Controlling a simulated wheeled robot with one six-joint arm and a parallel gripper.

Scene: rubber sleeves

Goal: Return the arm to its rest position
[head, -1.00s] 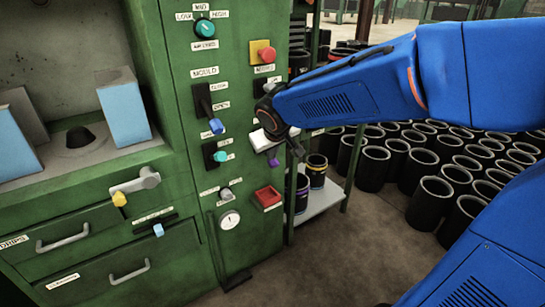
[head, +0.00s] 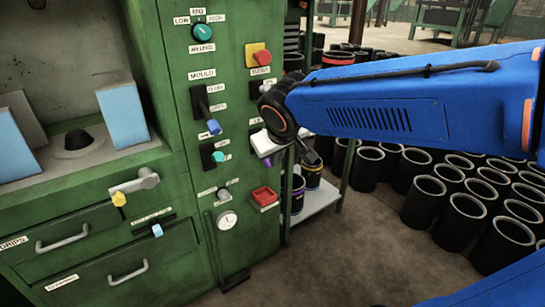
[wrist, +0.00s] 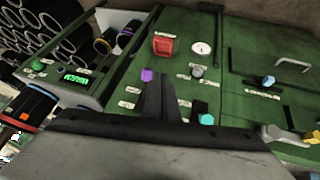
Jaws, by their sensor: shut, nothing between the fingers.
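My blue arm (head: 400,105) reaches in from the right in the head view, with its dark wrist joint (head: 278,110) in front of the green machine's control panel (head: 235,85). In the wrist view my gripper (wrist: 158,80) has its dark fingers together with nothing between them. The fingers overlap the panel in the picture, close to a purple knob (wrist: 147,75). Whether they touch the panel cannot be told. In the head view the fingertips are hard to make out near the wrist.
Drawers (head: 110,270) and a grey handle (head: 135,183) are at the left. A shelf (head: 318,203) holds sleeves; many black sleeves (head: 425,200) stand on the floor at right. Floor in front is bare.

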